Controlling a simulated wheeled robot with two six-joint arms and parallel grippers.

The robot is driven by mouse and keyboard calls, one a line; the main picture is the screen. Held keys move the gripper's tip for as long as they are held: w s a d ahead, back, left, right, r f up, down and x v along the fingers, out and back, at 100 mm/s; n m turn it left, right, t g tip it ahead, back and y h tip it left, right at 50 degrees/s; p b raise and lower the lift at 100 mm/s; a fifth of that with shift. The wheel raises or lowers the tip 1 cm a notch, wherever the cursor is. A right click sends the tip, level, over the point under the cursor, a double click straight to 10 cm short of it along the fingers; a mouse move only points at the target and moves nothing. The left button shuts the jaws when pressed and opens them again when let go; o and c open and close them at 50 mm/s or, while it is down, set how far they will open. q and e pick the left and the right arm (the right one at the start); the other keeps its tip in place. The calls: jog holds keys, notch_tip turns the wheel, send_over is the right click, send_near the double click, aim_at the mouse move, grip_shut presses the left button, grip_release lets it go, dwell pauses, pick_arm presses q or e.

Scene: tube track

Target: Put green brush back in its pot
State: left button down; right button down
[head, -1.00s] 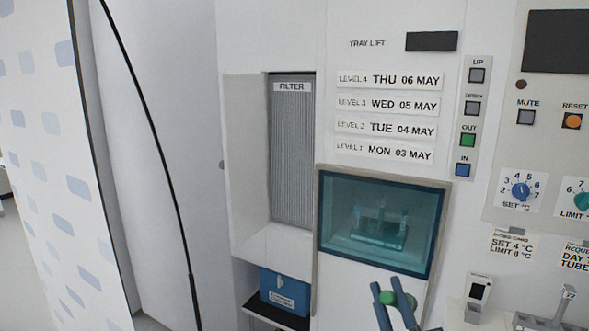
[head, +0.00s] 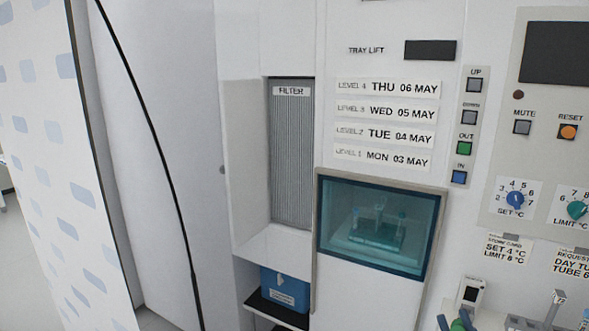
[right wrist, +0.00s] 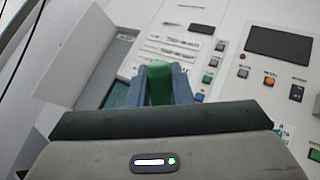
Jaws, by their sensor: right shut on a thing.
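My right gripper (head: 460,321) shows only in part at the bottom edge of the head view, below the tray lift window. Its blue-grey fingers are shut on a green piece, which appears to be the green brush (right wrist: 158,83). In the right wrist view the green piece stands between the two fingers (right wrist: 160,86), with its lower part hidden behind the gripper body. No pot can be made out in either view. My left gripper is not in view.
A white panel carries the tray lift window (head: 378,228), its buttons (head: 464,148) and two knobs. A small white device (head: 470,292) and a labelled tube (head: 555,303) stand at the lower right. A blue box (head: 285,290) sits on a shelf below the filter (head: 292,155).

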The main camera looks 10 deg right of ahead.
jog(key=s+d+p, duration=0.7)
jog(key=d+p, duration=0.1)
jog(key=p, duration=0.1)
jog(key=shift+d, duration=0.15)
